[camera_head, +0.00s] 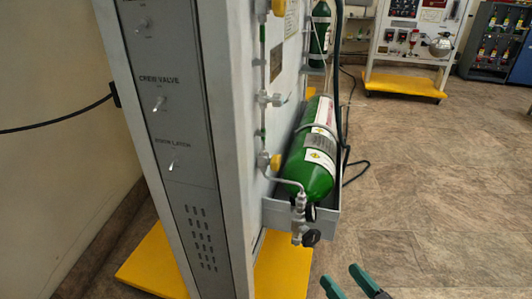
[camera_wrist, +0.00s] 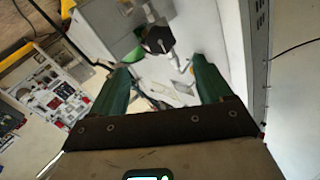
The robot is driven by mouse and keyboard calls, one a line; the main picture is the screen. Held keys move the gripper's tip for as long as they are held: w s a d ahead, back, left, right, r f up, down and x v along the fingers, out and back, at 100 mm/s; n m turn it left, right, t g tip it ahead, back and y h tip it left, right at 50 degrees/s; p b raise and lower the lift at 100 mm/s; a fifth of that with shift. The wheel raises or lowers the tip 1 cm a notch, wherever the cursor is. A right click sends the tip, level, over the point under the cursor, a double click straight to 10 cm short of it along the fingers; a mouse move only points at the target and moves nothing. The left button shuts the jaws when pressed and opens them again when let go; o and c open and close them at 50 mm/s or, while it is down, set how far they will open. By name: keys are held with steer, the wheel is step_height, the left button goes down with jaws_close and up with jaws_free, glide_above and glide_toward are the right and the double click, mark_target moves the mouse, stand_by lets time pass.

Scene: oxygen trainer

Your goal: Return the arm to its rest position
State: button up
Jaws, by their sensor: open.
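My gripper (camera_head: 350,284) shows at the bottom edge of the head view, its two green fingers apart and nothing between them. In the wrist view my gripper (camera_wrist: 160,88) is open, with the fingers spread wide. A black valve knob (camera_wrist: 158,39) on a metal fitting shows beyond the fingertips there, apart from them. In the head view the same kind of black knob (camera_head: 311,238) sits below the green cylinder (camera_head: 309,175), up and left of my gripper. The rest of my arm is out of the head view.
The grey trainer cabinet (camera_head: 165,223) with toggle switches stands at the left on a yellow base (camera_head: 283,268). The cylinder's grey tray (camera_head: 328,222) sticks out from its side. A black hose (camera_head: 339,75) hangs beside it. Another panel (camera_head: 414,40) stands at the back. Brown floor (camera_head: 430,190) at the right is clear.

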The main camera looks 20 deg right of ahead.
steer(key=s+a+f+n+g, duration=0.2)
steer(key=s+f+g, duration=0.5)
steer(key=f+g, duration=0.3)
steer(key=s+d+f+m+g+h, duration=0.1)
steer(key=s+d+f+g+h, duration=0.15)
steer(key=s, duration=0.45)
steer(key=s+d+f+m+g+h, duration=0.1)
steer(key=s+d+f+g+h, duration=0.1)
steer(key=s+g, duration=0.35)
step_height(320, 180, up, 35)
steer(key=s+t+p, duration=0.1)
steer(key=p, duration=3.4)
steer(key=shift+d+r+n, duration=0.2)
steer(key=shift+n, duration=0.1)
